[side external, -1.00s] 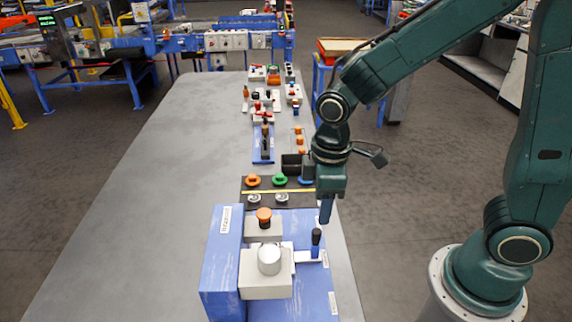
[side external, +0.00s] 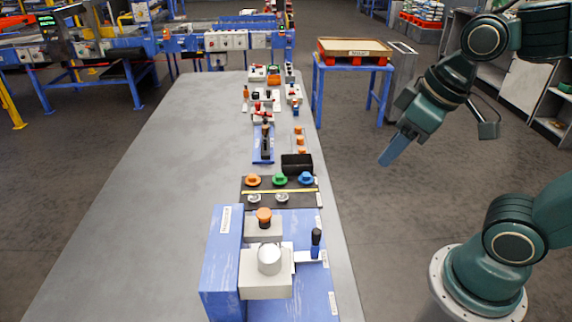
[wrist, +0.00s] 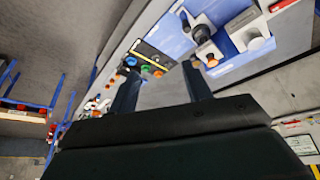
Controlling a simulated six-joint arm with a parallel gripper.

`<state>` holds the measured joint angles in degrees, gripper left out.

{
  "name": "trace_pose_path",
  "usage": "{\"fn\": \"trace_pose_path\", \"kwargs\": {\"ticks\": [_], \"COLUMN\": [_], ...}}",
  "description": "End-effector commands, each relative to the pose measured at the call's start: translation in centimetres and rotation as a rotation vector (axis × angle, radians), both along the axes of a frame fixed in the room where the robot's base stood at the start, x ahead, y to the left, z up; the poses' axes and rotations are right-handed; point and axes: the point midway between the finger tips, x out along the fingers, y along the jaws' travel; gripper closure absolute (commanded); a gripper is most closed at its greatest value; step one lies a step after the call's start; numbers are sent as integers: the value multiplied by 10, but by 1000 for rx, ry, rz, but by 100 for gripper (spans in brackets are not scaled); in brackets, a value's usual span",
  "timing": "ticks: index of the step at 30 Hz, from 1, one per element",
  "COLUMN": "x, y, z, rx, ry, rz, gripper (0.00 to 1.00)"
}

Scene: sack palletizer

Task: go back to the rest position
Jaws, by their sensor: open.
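My gripper (side external: 393,152) hangs in the air to the right of the grey table, over the floor, tilted down to the left. In the wrist view its two fingers (wrist: 160,80) stand apart with nothing between them, so it is open and empty. The blue and white fixture (side external: 225,265) with a dark-blue-knobbed lever (side external: 316,240) and an orange mushroom button (side external: 264,216) sits at the table's near end. The fixture also shows at the top right of the wrist view (wrist: 225,20). My gripper touches nothing.
The grey table (side external: 140,200) has a wide bare left side. A black panel (side external: 260,201) with orange, green and blue buttons lies behind the fixture, with several smaller devices farther back. A blue stand (side external: 318,95) carrying a wooden tray (side external: 355,46) is behind my gripper.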

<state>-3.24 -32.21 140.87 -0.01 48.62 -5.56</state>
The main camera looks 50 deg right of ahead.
Motion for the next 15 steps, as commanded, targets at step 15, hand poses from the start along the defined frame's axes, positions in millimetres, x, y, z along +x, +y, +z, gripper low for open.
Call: {"fn": "trace_pose_path", "kwargs": {"ticks": [15], "x": [-33], "y": [-12], "z": [16], "rx": [46], "ry": [-94], "rz": [-147], "gripper": [51]}}
